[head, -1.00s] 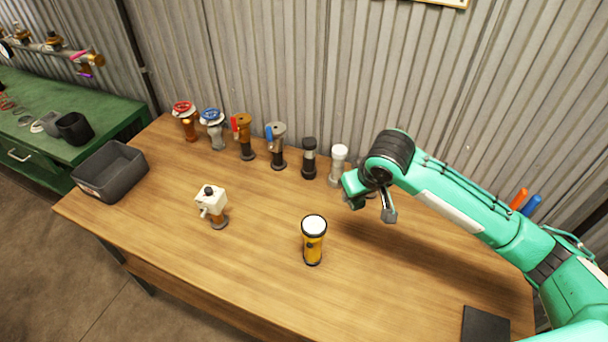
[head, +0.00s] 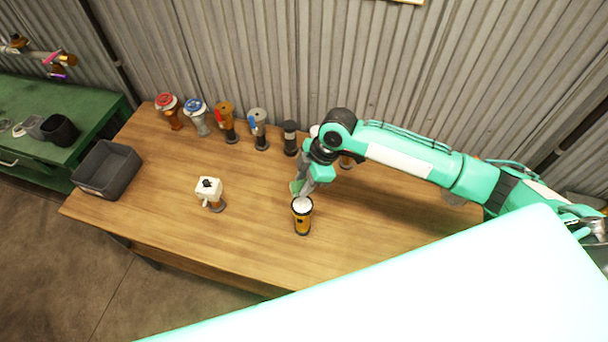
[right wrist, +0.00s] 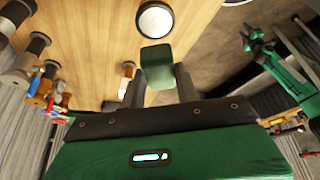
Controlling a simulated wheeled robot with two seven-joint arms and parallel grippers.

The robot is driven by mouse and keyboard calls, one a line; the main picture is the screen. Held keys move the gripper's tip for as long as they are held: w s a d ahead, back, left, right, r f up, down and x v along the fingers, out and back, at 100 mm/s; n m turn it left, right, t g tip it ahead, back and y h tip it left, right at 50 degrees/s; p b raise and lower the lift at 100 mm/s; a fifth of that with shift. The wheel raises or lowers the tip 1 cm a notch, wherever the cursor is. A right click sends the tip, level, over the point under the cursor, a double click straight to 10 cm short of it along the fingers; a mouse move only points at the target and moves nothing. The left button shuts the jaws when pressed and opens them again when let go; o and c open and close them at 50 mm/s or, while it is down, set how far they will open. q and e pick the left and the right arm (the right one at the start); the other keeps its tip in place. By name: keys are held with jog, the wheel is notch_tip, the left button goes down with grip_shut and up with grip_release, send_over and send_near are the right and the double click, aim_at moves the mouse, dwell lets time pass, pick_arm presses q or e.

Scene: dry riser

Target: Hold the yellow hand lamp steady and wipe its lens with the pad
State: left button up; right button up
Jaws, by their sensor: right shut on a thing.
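The yellow hand lamp (head: 302,222) stands upright on the wooden table, its round white lens (head: 302,204) facing up. The lens also shows at the top of the right wrist view (right wrist: 155,18). My right gripper (head: 304,186) is just behind and above the lamp, shut on a small green pad (right wrist: 156,62). The pad is close to the lens's far edge in the head view; I cannot tell if they touch. My left gripper is out of the head view. A green jointed shape, seemingly my other arm (right wrist: 268,52), shows in the right wrist view, its jaws unclear.
A white-headed fitting (head: 209,191) stands left of the lamp. Several valves and fittings (head: 227,122) line the table's back by the corrugated wall. A grey bin (head: 106,172) sits at the left end. Bare wood surrounds the lamp's front and left. A bright part of mine covers the lower right.

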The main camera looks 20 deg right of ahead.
jog(key=b, duration=0.6)
send_over(305, 204)
jog(key=shift+w+f, duration=0.1)
jog(key=shift+f, duration=2.9)
jog(key=shift+r, duration=0.1)
jog(key=m, duration=0.1)
jog(key=s+m+t, duration=0.1)
jog(key=d+r+m+b, duration=0.1)
jog(key=m, duration=0.1)
jog(key=shift+s+h, duration=0.25)
jog(key=shift+h, duration=0.05)
jog(key=s+d+r+m+t+h+b, duration=0.3)
jog(key=d+r+m+h, duration=0.1)
jog(key=m, duration=0.9)
jog(key=shift+d+r, duration=0.5)
jog(key=shift+r, duration=0.4)
